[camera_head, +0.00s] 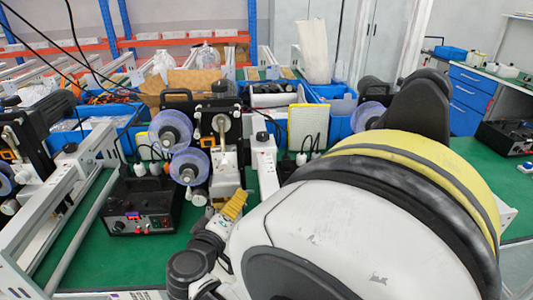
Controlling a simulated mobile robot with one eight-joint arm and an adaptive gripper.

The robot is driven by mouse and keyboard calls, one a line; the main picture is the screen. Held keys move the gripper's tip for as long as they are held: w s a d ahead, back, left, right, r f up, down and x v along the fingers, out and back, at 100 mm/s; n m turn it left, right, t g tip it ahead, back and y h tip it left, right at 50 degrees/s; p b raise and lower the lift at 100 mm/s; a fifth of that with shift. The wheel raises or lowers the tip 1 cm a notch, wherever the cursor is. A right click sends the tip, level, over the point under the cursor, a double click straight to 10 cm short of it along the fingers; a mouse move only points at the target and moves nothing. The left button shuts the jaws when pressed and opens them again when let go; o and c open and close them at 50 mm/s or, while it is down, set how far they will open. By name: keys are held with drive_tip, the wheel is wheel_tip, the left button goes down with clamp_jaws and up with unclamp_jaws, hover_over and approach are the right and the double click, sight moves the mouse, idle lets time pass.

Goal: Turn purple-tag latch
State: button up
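I cannot make out a latch with a purple tag for certain. The coder machine (214,130) stands on the green bench at the middle left. It carries translucent purple-blue reels, an upper one (170,130) and a lower one (189,167). My large white and yellow arm fills the lower right and hides part of the bench. What looks like my gripper (232,207), with a ribbed yellow part, shows at the arm's left edge, in front of and below the machine. Its fingers are not clear, and I see nothing held in it.
A black control box (140,206) with a red display sits left of my arm. A white rail frame (70,190) crosses the left side. Blue bins (338,125) stand behind the machine. Bare green bench top (185,222) shows between the box and my arm.

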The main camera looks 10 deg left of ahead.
drive_tip(key=shift+b+x, duration=0.4)
drive_tip(key=shift+x, duration=1.5)
clamp_jaws()
drive_tip(key=shift+d+m, duration=0.1)
drive_tip(key=shift+m, duration=0.2)
drive_tip(key=shift+r+m+g+y+p, duration=0.1)
drive_tip(key=shift+m+g+y+p, duration=0.35)
drive_tip(key=shift+m, duration=0.25)
drive_tip(key=shift+m+g+y+p, duration=0.4)
drive_tip(key=shift+m+y, duration=0.35)
drive_tip(key=shift+m, duration=0.45)
